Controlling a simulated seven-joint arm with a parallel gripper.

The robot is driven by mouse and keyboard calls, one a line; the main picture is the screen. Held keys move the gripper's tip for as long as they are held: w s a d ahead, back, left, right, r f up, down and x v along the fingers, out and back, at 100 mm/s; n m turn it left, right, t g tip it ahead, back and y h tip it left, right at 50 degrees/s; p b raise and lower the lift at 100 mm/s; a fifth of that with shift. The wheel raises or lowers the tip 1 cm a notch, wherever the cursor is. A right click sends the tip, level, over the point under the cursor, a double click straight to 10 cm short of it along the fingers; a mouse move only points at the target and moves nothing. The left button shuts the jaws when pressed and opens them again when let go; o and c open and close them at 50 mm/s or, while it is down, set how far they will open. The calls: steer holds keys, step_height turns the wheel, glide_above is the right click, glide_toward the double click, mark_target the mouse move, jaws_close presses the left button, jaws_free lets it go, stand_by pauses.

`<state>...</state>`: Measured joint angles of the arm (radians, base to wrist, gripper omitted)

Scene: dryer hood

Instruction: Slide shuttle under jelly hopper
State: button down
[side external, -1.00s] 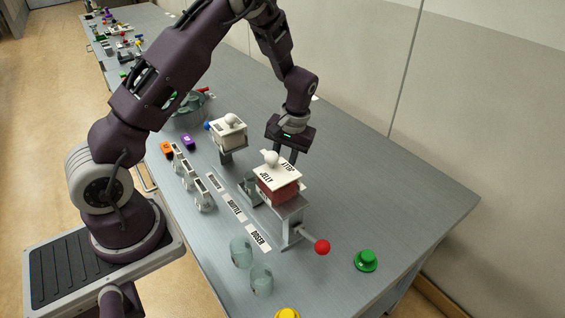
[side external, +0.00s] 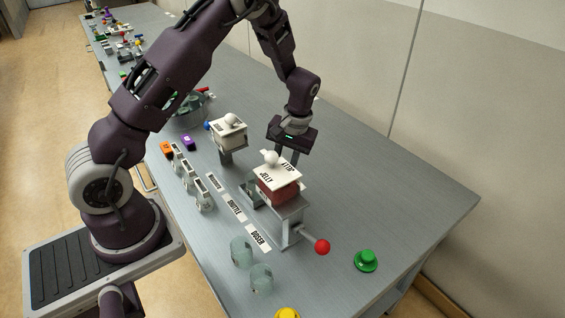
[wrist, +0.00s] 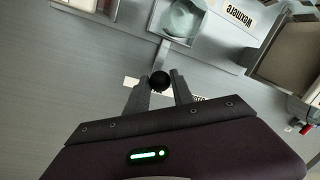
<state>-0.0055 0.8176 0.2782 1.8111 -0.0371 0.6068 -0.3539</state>
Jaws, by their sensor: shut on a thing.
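The jelly hopper (side external: 278,191) is a dark red box under a white lid marked JELLY with a white knob, on a grey stand. My gripper (side external: 286,160) points down just behind it, its fingertips partly hidden by the lid. In the wrist view my gripper (wrist: 160,90) is shut on a black round knob (wrist: 160,81). A thin grey bar runs from the knob to the grey shuttle (wrist: 152,22), which carries a clear glass cup (wrist: 181,22). In the side view a cup (side external: 251,190) shows partly, left of the jelly hopper.
A second white hopper (side external: 229,134) stands farther back. A red-ball lever (side external: 322,247) sticks out beside the jelly stand. Clear cups (side external: 241,250) stand in front, and a green button (side external: 366,261) is at right. The table's right side is clear.

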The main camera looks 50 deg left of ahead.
steer(key=d, duration=1)
steer(key=shift+w+d, duration=0.1)
steer(key=shift+d, duration=0.1)
steer(key=c, duration=1.1)
jaws_free()
step_height(320, 180, up, 7)
steer(key=d, duration=0.1)
steer(key=shift+w, duration=0.3)
